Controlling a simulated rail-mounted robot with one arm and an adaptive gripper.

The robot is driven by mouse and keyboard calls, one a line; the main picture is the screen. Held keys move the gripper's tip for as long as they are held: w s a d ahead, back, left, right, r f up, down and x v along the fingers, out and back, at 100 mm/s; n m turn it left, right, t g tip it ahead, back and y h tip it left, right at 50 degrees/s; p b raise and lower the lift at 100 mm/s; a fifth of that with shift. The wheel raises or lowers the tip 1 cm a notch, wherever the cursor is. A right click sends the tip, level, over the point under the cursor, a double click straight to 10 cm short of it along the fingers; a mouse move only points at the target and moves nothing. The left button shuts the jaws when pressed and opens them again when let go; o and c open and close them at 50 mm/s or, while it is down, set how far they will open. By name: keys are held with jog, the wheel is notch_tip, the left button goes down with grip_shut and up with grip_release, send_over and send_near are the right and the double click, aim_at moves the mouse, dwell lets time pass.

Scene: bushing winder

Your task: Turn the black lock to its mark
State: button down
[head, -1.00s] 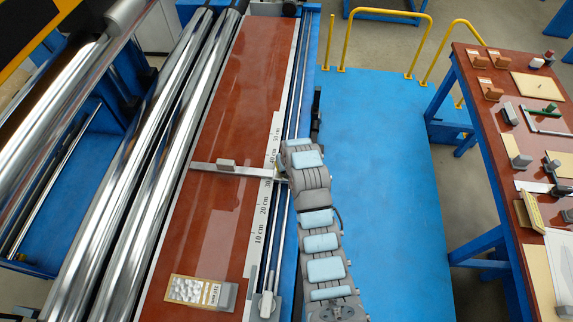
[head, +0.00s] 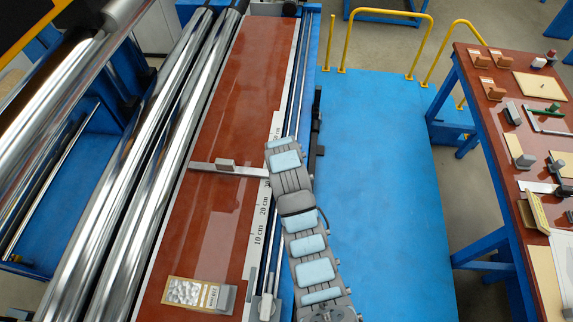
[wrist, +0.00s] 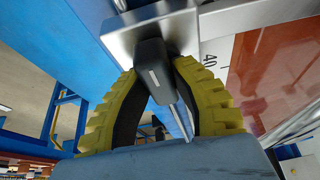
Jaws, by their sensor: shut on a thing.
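The black lock (wrist: 153,80) is in the wrist view, a dark block with a small pale line on its face. It sits at the underside of a metal bracket (wrist: 150,28). The yellow ribbed fingers of my gripper (wrist: 155,70) stand on either side of the lock and are closed on it. I cannot make out a separate target mark. In the head view the lock and my fingers are hidden under my arm, at the right end of the grey crossbar (head: 245,170).
The ruler strip (head: 257,225) and rail run beside the red-brown table (head: 215,215). Shiny rollers (head: 150,170) lie to its left. A packet (head: 190,291) lies at the near end. The blue platform (head: 375,180) is clear; a tool table (head: 475,130) stands at right.

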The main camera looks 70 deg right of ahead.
jog(key=shift+a+f, duration=0.1)
jog(key=shift+f, duration=0.05)
jog(key=c, duration=0.8)
grip_release()
jog(key=shift+c, duration=0.2)
jog(key=shift+r, duration=0.25)
jog(key=shift+v, duration=3.6)
